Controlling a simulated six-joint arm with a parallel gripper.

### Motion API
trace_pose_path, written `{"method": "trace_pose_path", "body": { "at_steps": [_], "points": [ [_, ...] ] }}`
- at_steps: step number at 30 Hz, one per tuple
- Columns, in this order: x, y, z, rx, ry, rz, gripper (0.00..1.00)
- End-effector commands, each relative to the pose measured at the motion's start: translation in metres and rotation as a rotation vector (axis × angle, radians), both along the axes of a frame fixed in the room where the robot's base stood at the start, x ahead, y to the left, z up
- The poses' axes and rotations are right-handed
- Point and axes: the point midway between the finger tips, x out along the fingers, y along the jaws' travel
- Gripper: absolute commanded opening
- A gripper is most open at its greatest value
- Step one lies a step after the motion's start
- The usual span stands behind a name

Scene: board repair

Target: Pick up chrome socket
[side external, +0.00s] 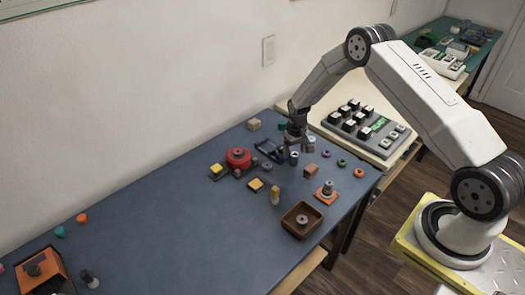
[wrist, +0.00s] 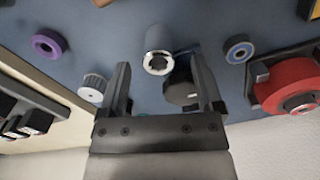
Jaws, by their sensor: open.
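The chrome socket (wrist: 158,48) is a shiny metal cylinder with an opening in its end. In the wrist view it is in the upper middle, just beyond the gap between my fingertips. In the side view the socket (side external: 294,158) stands on the blue-grey table top beside my gripper (side external: 291,148). My gripper (wrist: 162,70) is open, with one finger on each side of the picture's middle and nothing held. Whether the fingertips reach down beside the socket cannot be told.
A dark round part (wrist: 181,89) lies close to the right finger in the wrist view. A knurled grey knob (wrist: 92,88) is near the left finger. A blue-ringed bearing (wrist: 238,49), a red reel (wrist: 293,87) and a purple ring (wrist: 49,43) are around. A keypad (side external: 362,125) stands behind.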

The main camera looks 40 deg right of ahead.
Motion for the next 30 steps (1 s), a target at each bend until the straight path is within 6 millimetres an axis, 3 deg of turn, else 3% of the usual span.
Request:
{"method": "trace_pose_path", "body": {
  "at_steps": [12, 29, 30],
  "points": [
    [-0.001, -0.001, -0.039, 0.000, -0.001, 0.000, 0.84],
    [-0.001, -0.001, -0.040, -0.001, -0.002, 0.000, 0.84],
    [-0.001, -0.001, -0.040, -0.001, -0.002, 0.000, 0.75]
  ]
}}
